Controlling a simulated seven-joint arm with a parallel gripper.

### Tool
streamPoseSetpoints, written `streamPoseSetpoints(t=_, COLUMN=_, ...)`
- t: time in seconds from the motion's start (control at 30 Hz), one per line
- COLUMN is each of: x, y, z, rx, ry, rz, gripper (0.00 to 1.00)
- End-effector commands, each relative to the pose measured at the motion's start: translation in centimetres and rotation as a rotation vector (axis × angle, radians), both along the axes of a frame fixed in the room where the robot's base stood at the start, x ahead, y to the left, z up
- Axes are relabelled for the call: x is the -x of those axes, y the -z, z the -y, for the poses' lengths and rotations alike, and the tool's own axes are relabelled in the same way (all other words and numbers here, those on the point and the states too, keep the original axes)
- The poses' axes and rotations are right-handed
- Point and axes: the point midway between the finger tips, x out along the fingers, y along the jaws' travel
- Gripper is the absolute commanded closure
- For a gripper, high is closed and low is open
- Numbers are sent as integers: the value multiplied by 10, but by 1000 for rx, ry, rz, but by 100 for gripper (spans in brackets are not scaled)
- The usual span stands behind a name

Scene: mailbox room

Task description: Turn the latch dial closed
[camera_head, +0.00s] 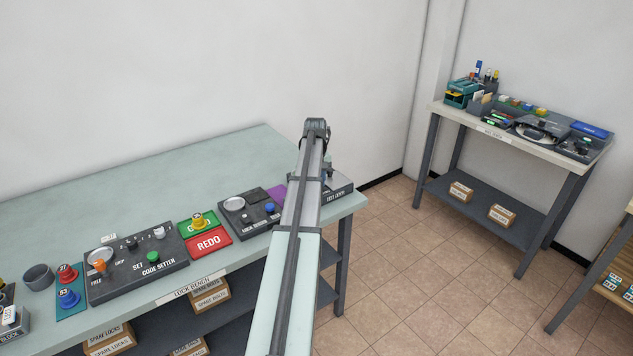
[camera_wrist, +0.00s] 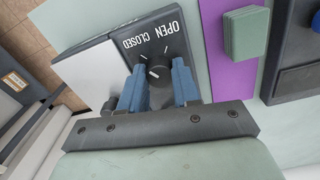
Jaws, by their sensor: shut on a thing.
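The black latch dial (camera_wrist: 157,72) sits on a dark panel marked OPEN and CLOSED (camera_wrist: 148,36), seen in the wrist view. White marks show on and around the dial; I cannot tell clearly which word its pointer lines up with. My gripper (camera_wrist: 159,78) has its blue fingers on either side of the dial, shut on it. In the head view, the test latch box (camera_head: 340,190) is at the right end of the lock bench, partly covered by my arm.
A purple mat (camera_wrist: 233,78) with a green block (camera_wrist: 246,33) lies beside the latch panel. A second table (camera_head: 500,140) stands apart at the right.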

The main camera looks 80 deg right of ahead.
Motion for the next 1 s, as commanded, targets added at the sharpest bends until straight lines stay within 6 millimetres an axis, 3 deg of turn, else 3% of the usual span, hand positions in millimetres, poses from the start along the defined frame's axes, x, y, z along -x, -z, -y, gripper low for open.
streamPoseSetpoints(t=0.17, x=-1, y=-1, z=2, rx=5, ry=-1, rz=1, gripper=99)
streamPoseSetpoints(t=0.2, x=-1, y=-1, z=2, rx=5, ry=-1, rz=1, gripper=66)
streamPoseSetpoints(t=0.43, x=0, y=-1, z=1, rx=3, ry=0, rz=1, gripper=44)
streamPoseSetpoints(t=1.0, x=0, y=0, z=0, rx=0, ry=53, rz=-1, gripper=43)
